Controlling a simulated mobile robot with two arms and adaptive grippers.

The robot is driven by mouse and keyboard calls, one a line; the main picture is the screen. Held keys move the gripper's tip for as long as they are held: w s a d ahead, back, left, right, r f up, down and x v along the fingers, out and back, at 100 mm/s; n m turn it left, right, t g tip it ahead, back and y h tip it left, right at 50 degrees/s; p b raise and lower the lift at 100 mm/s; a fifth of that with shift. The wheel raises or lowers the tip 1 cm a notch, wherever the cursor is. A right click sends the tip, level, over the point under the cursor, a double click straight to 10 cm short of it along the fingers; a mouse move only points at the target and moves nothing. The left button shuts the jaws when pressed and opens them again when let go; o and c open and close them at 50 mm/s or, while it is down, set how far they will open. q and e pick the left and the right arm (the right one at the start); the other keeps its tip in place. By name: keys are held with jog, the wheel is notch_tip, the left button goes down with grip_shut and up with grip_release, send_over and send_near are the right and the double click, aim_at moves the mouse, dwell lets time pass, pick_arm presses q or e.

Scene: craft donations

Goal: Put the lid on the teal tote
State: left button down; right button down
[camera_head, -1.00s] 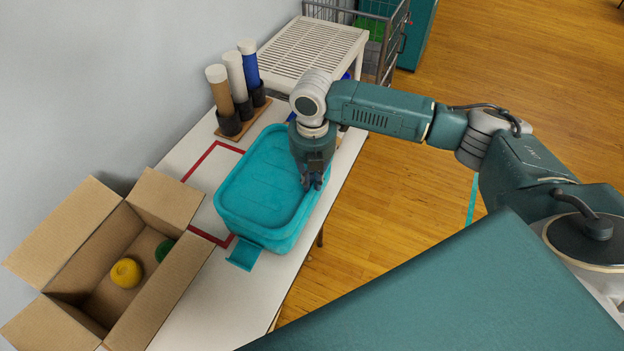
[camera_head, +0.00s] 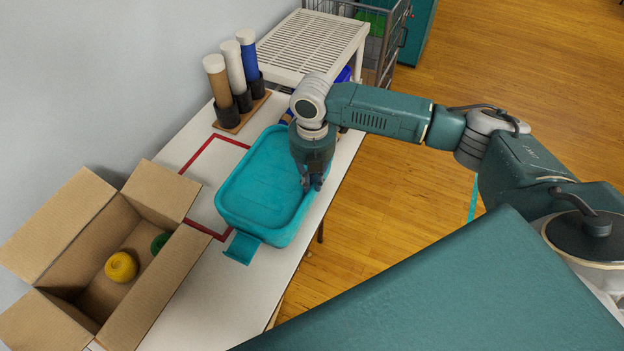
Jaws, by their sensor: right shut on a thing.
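The teal tote (camera_head: 262,237) stands on the white table, with a teal flap (camera_head: 242,248) hanging out at its near left end. A shallow, rimmed teal lid (camera_head: 262,184) lies over the tote's top. I cannot tell whether it is fully seated, because lid and tote are the same colour. My right gripper (camera_head: 312,183) points down at the lid's right long edge and is shut on it. The gripper hides part of that edge. My left gripper is not in view.
An open cardboard box (camera_head: 92,250) holds a yellow ball (camera_head: 121,267) and a green one (camera_head: 160,243). Three tubes stand in a rack (camera_head: 241,113) by the wall. A white slatted stand (camera_head: 312,45) is behind. Red tape (camera_head: 203,152) marks the tabletop (camera_head: 205,295), clear at the front.

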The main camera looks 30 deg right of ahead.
jog(key=shift+p, duration=0.4)
jog(key=shift+f+p, duration=0.25)
jog(key=shift+p, duration=0.05)
dwell(0.5)
